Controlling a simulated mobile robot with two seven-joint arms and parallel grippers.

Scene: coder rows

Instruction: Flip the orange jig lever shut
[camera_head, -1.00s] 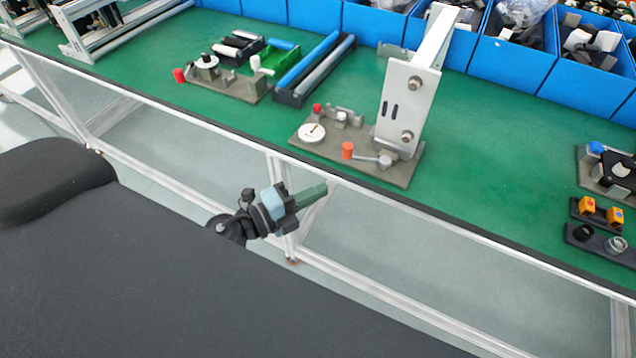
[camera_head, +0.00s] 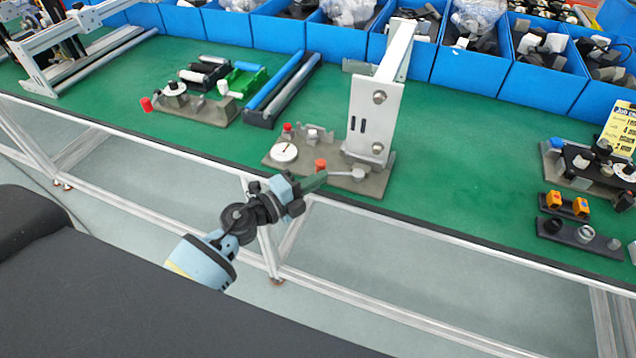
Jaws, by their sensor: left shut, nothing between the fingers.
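The orange jig lever (camera_head: 321,165) has an orange knob on a light metal arm that runs right to a round pivot at the foot of a white upright plate (camera_head: 375,115). It belongs to a grey-brown jig base (camera_head: 283,168) at the table's front edge, which also carries a white dial and a small red knob. My left gripper (camera_head: 322,180) is shut and empty, with its greenish fingers at the front edge of the jig, just below the orange knob. I cannot tell whether they touch it. My right gripper is not in view.
The green table (camera_head: 470,180) is clear right of the jig. A second jig with a red knob (camera_head: 146,105) stands at the left, beside blue and grey rollers (camera_head: 285,90). Blue bins (camera_head: 470,65) line the back. Orange-button blocks (camera_head: 566,206) lie at the right.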

